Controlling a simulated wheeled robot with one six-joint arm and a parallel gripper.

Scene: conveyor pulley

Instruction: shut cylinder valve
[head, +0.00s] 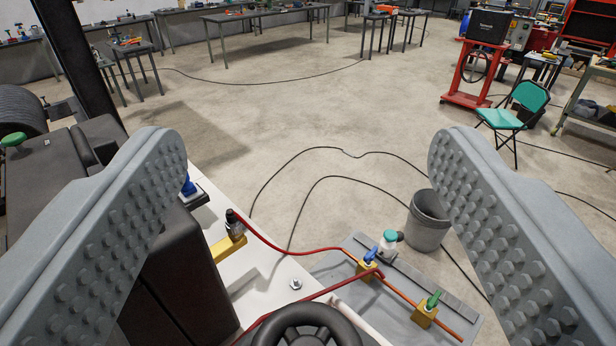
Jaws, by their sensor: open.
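My gripper (308,150) is wide open and empty, its two grey studded fingers at the left and right. Between and beyond them is a grey plate (345,252) with a blue-handled brass valve (368,266) and a green-handled brass valve (426,310) on an orange-red line. A black handwheel (310,328) is cut off by the bottom edge. A brass fitting with a black top (231,229) has a red hose on it. A blue-handled part (189,186) stands behind the left finger. I cannot tell which of these is the cylinder valve.
Black cables cross the floor. A green chair (518,106) and workbenches are farther back.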

